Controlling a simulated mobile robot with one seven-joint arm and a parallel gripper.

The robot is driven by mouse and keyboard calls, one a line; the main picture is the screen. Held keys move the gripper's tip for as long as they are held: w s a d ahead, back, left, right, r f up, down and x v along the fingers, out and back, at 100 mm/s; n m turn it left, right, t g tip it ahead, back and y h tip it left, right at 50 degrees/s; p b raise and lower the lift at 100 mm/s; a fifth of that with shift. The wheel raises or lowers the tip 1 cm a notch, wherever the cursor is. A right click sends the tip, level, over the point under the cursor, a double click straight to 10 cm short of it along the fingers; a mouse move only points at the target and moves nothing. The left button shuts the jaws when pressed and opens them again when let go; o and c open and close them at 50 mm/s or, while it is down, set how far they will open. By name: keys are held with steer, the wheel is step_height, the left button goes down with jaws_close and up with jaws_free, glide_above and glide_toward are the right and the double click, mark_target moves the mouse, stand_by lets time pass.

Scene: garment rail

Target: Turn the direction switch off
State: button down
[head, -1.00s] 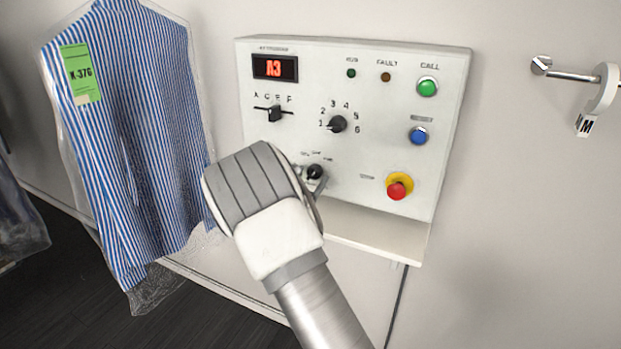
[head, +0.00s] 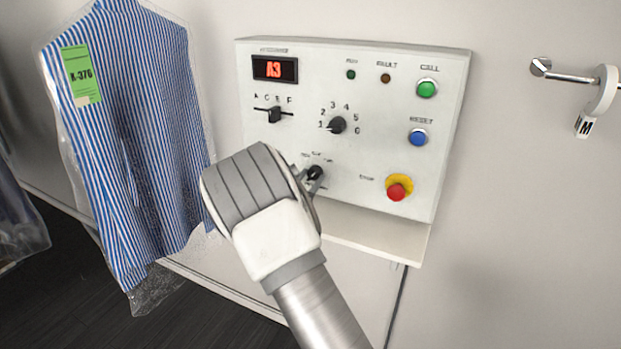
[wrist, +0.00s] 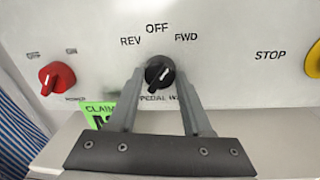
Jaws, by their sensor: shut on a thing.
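The direction switch is a small black knob (wrist: 158,73) below the labels REV, OFF and FWD in the wrist view. In the head view the knob (head: 315,172) shows low on the white control panel (head: 300,140), just past my wrist. My gripper (head: 308,179) is mostly hidden there by my wrist.
A red power knob (wrist: 57,77) is left of the switch and a green claim tag (wrist: 99,114) lies below. The red stop button (head: 397,190) is to the right. A bagged striped shirt (head: 130,130) hangs at left. A shelf (head: 375,238) juts out below the panel.

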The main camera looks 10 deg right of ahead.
steer(key=n+p, duration=0.3)
steer(key=n, duration=0.1)
steer(key=shift+r, duration=0.2)
steer(key=shift+f+n+g+p, duration=0.1)
steer(key=shift+n+g+p, duration=0.2)
steer(key=shift+n+p, duration=1.05)
steer(key=shift+f+n, duration=0.1)
steer(key=shift+n, duration=0.25)
steer(key=shift+c, duration=1.7)
jaws_free()
steer(key=v, duration=1.7)
steer(key=shift+a+b, duration=0.2)
steer(key=shift+b, duration=0.15)
steer(key=shift+s, duration=0.1)
